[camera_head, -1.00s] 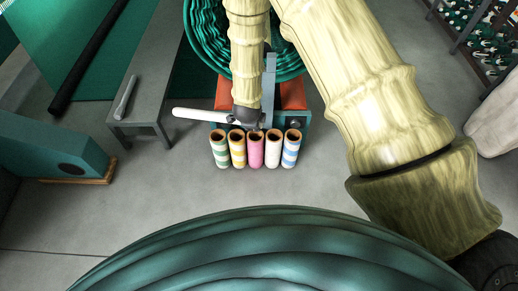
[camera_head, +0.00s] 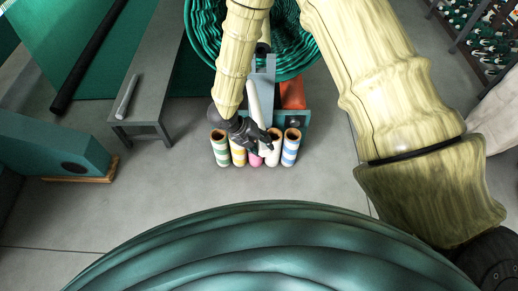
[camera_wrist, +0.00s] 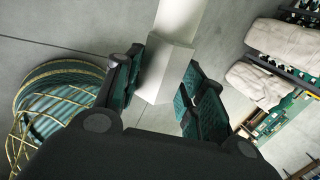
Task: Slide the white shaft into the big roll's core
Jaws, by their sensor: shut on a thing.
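My gripper (camera_head: 257,140) is shut on the white shaft (camera_head: 253,98), just above the row of upright tubes. The shaft points up the picture, toward the big green roll (camera_head: 305,45) at the top. My arm covers part of the roll, and I cannot make out its core or whether the shaft's far end touches it. In the wrist view, the fingers (camera_wrist: 165,92) sit on both sides of a pale square block on the white shaft (camera_wrist: 180,18), which runs away toward the top edge.
Several coloured tubes (camera_head: 290,148) stand under the gripper. A blue-grey upright (camera_head: 265,90) and an orange block (camera_head: 292,95) are beside the shaft. A grey bench (camera_head: 150,85) with a grey rod (camera_head: 126,97) stands left. Floor in front of the tubes is clear.

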